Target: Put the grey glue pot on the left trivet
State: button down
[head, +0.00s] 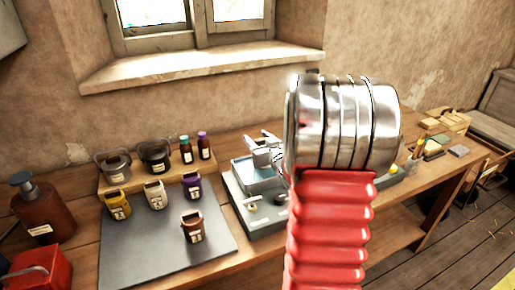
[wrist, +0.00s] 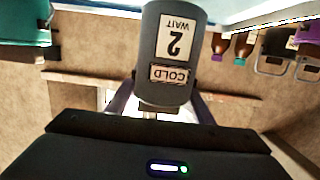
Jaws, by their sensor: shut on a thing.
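The grey glue pot (wrist: 174,60) fills the upper middle of the wrist view, its label upside down and reading "COLD", "2" and "WAIT". My gripper (wrist: 158,106) is shut on it, with a finger showing at either side below the pot. In the head view my gripper (head: 268,150) is small and partly hidden behind my red and metal arm. It is above the grey bench unit (head: 262,222), near its blue-grey tray. I cannot clearly make out the left trivet; my arm covers part of the bench.
A dark mat (head: 150,245) to the left holds yellow, white, purple and brown pots. Behind them a wooden board (head: 135,182) carries two handled pots and two small bottles. A brown pump bottle (head: 45,212) and a red container (head: 40,268) stand at far left.

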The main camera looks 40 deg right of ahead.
jog(key=shift+f, duration=1.85)
jog(key=c, duration=0.9)
grip_release()
jog(key=shift+f, duration=0.1)
jog(key=shift+s, duration=0.1)
jog(key=v, duration=1.2)
jog(key=shift+a, duration=0.1)
